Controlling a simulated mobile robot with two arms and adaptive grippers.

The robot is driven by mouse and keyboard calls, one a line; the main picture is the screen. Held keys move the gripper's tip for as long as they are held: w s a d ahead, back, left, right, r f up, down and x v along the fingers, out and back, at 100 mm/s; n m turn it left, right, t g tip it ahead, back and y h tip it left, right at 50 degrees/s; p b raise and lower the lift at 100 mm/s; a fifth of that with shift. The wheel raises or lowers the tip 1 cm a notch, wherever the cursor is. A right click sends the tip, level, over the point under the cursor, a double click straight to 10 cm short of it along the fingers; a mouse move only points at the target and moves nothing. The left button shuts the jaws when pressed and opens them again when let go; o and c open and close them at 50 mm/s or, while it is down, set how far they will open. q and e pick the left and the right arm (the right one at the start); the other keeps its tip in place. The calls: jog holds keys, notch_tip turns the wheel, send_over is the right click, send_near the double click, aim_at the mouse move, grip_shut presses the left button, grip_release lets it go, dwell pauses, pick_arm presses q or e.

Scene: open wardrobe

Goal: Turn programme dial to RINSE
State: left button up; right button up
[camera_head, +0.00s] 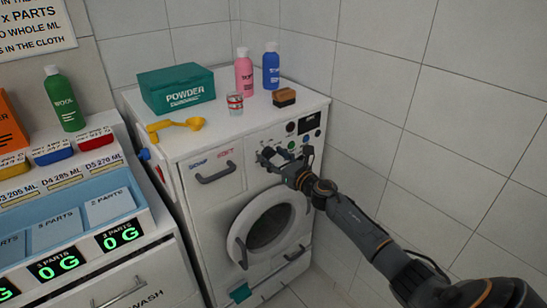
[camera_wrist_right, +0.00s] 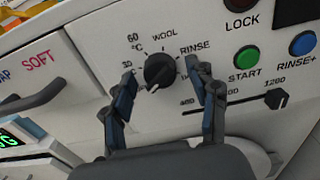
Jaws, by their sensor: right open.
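The programme dial (camera_wrist_right: 159,71) is a round black knob on the white washing machine's front panel. Its white pointer mark is at the lower left, away from the RINSE label (camera_wrist_right: 195,47) at its upper right. My right gripper (camera_wrist_right: 162,72) is open, with one fingertip on either side of the dial. I cannot tell whether either finger touches it. In the head view my right gripper (camera_head: 277,160) is at the machine's panel and largely hides the dial. My left gripper is in neither view.
The START button (camera_wrist_right: 246,57), the RINSE+ button (camera_wrist_right: 302,43) and a slider (camera_wrist_right: 277,99) lie right of the dial. The SOFT drawer handle (camera_head: 215,173) is to its left. Bottles and a powder box (camera_head: 176,89) stand on top. A tiled wall (camera_head: 440,130) is close on the right.

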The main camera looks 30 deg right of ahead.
jog(key=c, duration=1.2)
